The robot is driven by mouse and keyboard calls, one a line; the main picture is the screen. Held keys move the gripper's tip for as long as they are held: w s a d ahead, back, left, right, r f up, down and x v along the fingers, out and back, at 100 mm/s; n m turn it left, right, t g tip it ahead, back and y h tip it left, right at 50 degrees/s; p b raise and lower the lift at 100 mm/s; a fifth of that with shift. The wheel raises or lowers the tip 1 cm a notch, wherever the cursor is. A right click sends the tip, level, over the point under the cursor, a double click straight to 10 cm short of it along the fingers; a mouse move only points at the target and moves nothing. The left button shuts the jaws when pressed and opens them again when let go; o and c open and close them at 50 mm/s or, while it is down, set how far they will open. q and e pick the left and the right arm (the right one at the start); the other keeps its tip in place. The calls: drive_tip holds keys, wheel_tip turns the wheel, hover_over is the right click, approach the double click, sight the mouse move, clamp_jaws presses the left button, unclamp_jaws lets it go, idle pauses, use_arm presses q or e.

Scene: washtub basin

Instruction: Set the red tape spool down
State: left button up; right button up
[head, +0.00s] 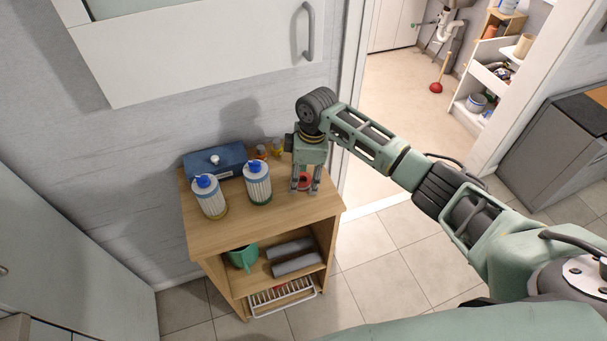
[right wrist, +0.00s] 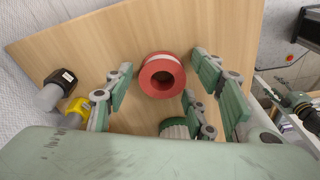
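The red tape spool (right wrist: 162,76) is on or very near the wooden tabletop in the right wrist view, with its round hole facing the camera. In the head view it shows as a small red patch (head: 305,181) between the fingers of my right gripper, close to the tabletop (head: 278,209). My right gripper (head: 306,188) points down over the right side of the cabinet top. In the right wrist view its fingers (right wrist: 163,66) are spread around the spool, with gaps showing beside it. My left gripper is not in view.
Two white bottles with blue caps (head: 209,197) (head: 258,183) and a blue box (head: 216,163) stand left of the gripper. Small yellow (head: 277,148) and orange items stand behind. The front right tabletop is clear. A green mug (head: 243,257) is on the shelf below.

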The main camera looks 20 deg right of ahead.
sight(309, 179)
wheel_tip(309, 179, up, 12)
drive_tip(key=d+b, duration=0.1)
drive_tip(key=shift+s+d+r, duration=0.2)
drive_tip(key=shift+s, duration=0.05)
idle(0.5)
drive_tip(key=shift+f, duration=0.1)
